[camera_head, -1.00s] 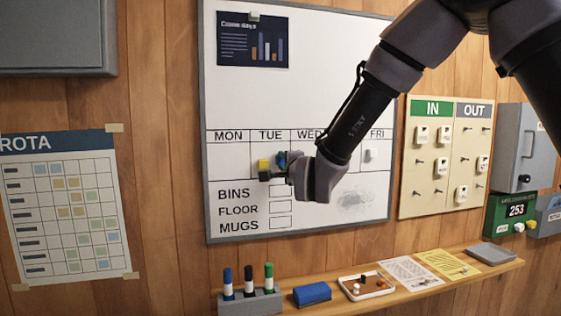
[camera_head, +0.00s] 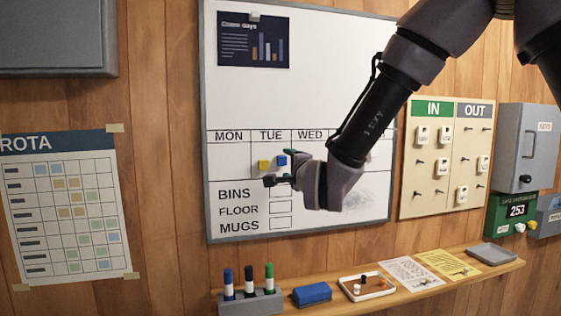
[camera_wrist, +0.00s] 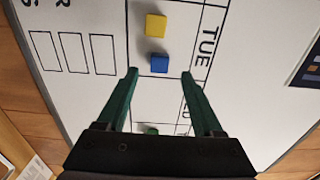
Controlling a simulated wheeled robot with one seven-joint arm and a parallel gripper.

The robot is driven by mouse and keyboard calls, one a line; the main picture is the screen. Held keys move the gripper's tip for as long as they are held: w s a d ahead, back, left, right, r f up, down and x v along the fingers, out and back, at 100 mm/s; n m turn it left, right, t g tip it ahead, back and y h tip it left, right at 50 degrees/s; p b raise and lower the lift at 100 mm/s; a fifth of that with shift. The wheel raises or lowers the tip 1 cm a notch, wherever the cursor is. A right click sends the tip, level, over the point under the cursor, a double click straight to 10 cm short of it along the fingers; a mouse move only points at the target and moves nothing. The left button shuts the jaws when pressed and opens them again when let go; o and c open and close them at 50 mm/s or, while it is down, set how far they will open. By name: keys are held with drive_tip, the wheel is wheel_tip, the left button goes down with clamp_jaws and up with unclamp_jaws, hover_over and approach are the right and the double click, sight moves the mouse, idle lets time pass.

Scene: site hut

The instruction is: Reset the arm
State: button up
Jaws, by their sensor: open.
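A yellow magnet (camera_head: 264,166) and a blue magnet (camera_head: 282,160) sit side by side on the board under TUE. The wrist view shows the yellow one (camera_wrist: 156,25) and the blue one (camera_wrist: 160,63) ahead of the fingertips, the blue one nearer. My arm hides part of the WED to FRI columns.
A ledge (camera_head: 420,292) below holds a marker holder (camera_head: 252,303), a blue eraser (camera_head: 312,293) and a tray (camera_head: 347,291) of small pieces. An IN/OUT peg board (camera_head: 408,195) and a grey key box (camera_head: 537,150) are at right.

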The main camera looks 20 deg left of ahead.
drive_tip(key=v, duration=0.6)
drive_tip(key=w+d+r+n+g+h, duration=0.1)
drive_tip(key=w+d+r+n+h, duration=0.15)
drive_tip(key=d, duration=0.75)
drive_tip(key=w+d+r+n+g+h, duration=0.1)
drive_tip(key=w+d+r+g, duration=0.15)
drive_tip(key=d, duration=0.65)
drive_tip(key=s+d+f+n+g+h, duration=0.1)
drive_tip(key=s+d+n+g+h, duration=0.1)
drive_tip(key=s+d, duration=0.6)
drive_tip(key=s+d+f+n+g+h, duration=0.1)
drive_tip(key=s+d, duration=0.6)
drive_tip(key=d, duration=0.7)
drive_tip(key=shift+s+n+g+h, duration=0.4)
drive_tip(key=shift+n+g+h, duration=0.15)
drive_tip(key=shift+g, duration=0.2)
